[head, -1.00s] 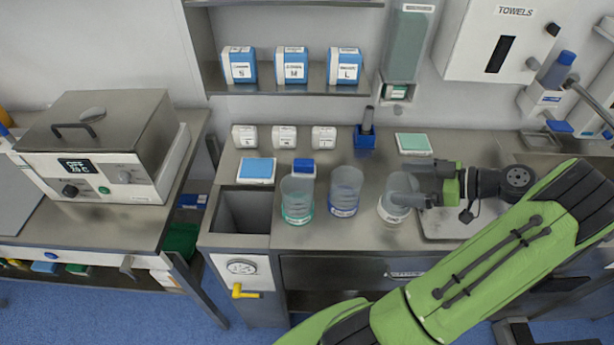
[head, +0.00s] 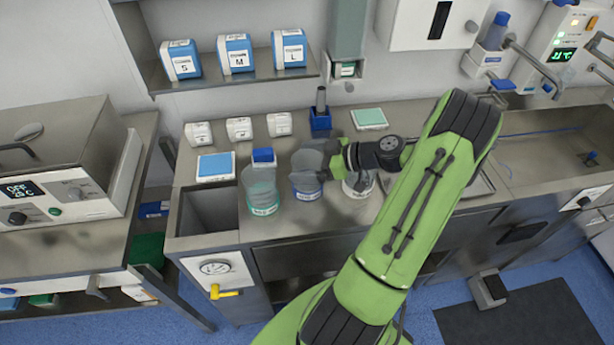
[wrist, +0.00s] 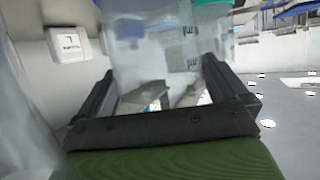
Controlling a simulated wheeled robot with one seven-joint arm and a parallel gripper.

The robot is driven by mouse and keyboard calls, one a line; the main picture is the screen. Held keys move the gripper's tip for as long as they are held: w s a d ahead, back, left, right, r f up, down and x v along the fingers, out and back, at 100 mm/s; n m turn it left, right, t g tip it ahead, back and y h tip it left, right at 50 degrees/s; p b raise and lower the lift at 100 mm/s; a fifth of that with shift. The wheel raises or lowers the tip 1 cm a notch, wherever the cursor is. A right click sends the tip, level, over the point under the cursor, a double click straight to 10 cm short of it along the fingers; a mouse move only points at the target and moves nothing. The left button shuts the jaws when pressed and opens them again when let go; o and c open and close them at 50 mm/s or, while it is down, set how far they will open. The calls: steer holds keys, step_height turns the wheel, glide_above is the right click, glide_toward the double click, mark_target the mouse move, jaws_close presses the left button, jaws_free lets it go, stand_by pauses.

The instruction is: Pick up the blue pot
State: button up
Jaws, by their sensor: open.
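The blue pot (head: 306,188), a translucent beaker with a blue base band, stands upright on the steel counter between the green pot (head: 263,198) and the clear pot (head: 358,187). My gripper (head: 328,172) is at its right side, level with its upper body. In the wrist view, a translucent pot (wrist: 150,45) fills the space ahead of and between the open fingers (wrist: 155,95). I cannot tell how far it is inside them. The gripper holds nothing. My arm partly hides the clear pot.
An open bin (head: 210,210) is sunk at the counter's left end. A blue pad (head: 215,166), small white boxes (head: 239,128) and a blue holder (head: 320,120) stand behind the pots. A shelf (head: 240,82) carries blue-and-white boxes. A sink (head: 560,150) is at the right.

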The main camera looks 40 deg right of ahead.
steer(key=shift+s, duration=0.1)
steer(key=shift+c, duration=1)
steer(key=c, duration=1)
